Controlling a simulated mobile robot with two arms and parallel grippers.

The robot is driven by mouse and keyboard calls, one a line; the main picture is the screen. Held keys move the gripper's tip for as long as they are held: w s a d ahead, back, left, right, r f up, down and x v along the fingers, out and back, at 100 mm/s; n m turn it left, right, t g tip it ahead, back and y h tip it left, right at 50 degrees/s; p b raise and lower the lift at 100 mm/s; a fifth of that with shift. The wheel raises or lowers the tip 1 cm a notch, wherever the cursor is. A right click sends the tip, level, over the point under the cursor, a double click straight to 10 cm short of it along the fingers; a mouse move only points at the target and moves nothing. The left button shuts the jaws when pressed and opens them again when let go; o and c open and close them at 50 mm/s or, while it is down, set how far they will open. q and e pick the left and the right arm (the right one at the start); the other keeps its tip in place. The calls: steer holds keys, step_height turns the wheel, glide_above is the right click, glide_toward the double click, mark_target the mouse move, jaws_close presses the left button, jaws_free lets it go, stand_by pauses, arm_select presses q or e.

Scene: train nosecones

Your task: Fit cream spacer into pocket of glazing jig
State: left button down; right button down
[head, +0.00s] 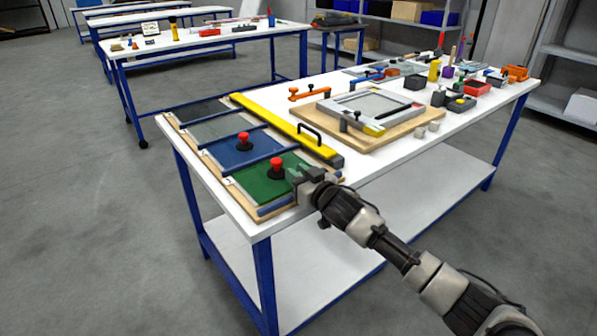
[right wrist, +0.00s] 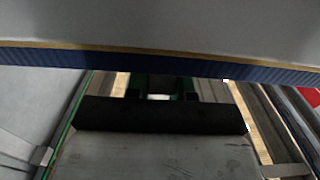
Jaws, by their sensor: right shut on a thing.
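My right gripper (head: 305,187) is at the front corner of the near table, beside the green panel (head: 262,181) with a red knob. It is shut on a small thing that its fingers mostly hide. In the right wrist view, a small pale patch shows between dark green finger-like parts; I cannot tell if it is the cream spacer. The likely glazing jig, a grey frame (head: 411,103) on a wooden board (head: 342,138), lies farther back, apart from the gripper. My left gripper is not in view.
A yellow bar (head: 275,122) with a black handle (head: 309,133) lies between panels and jig. A blue panel (head: 231,150) with a red knob is behind the green one. Orange clamps (head: 310,92), a red tray (head: 477,88) and several small items crowd the back of the white table.

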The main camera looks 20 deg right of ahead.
steer(key=shift+f, duration=0.15)
steer(key=c, duration=1)
jaws_free()
